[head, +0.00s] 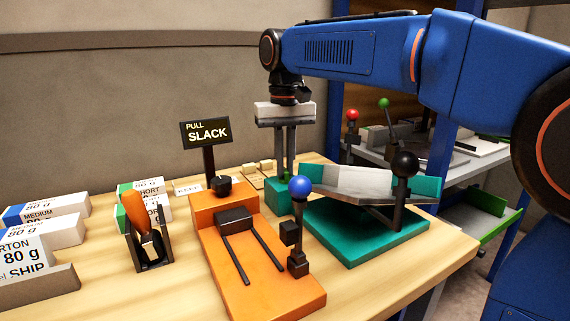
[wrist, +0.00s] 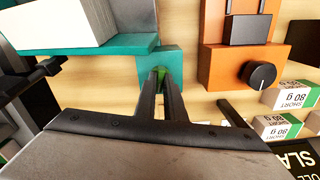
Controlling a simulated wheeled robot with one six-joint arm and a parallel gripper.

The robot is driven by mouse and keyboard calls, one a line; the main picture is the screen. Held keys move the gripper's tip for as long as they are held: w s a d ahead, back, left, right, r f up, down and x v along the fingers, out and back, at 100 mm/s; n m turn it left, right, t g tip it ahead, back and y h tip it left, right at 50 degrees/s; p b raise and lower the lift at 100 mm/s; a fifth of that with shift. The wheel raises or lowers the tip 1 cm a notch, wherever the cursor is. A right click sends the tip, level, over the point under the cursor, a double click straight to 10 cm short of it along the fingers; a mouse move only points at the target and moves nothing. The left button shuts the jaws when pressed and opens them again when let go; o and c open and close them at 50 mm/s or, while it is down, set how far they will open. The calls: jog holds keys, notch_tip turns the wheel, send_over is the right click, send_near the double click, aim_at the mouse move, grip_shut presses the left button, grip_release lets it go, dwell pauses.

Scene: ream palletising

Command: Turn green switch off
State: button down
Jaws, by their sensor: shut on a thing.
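A small teal box (head: 279,199) stands on the wooden table beside the teal base, and it also shows in the wrist view (wrist: 150,58). A green switch (wrist: 158,73) sits on this box, mostly hidden between my fingers. My gripper (head: 287,177) points straight down over the box with its two long dark fingers close together. In the wrist view my gripper (wrist: 161,76) is shut on the green switch. Which way the switch is set cannot be told.
An orange unit (head: 255,265) with a blue-knobbed lever (head: 300,188) stands just in front. A teal base (head: 365,235) with a tilted tray and black-knobbed lever is at right. A SLACK sign (head: 207,133) and paper reams (head: 60,232) are at left.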

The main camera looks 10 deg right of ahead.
aim_at(285, 169)
jog(key=n, duration=0.4)
jog(key=shift+n, duration=0.3)
jog(key=n, duration=0.4)
jog(key=shift+n, duration=0.4)
jog(key=c, duration=1.8)
grip_release()
jog(key=shift+c, duration=0.2)
jog(key=shift+r, duration=0.1)
notch_tip(285, 169, up, 17)
jog(key=shift+r, duration=0.1)
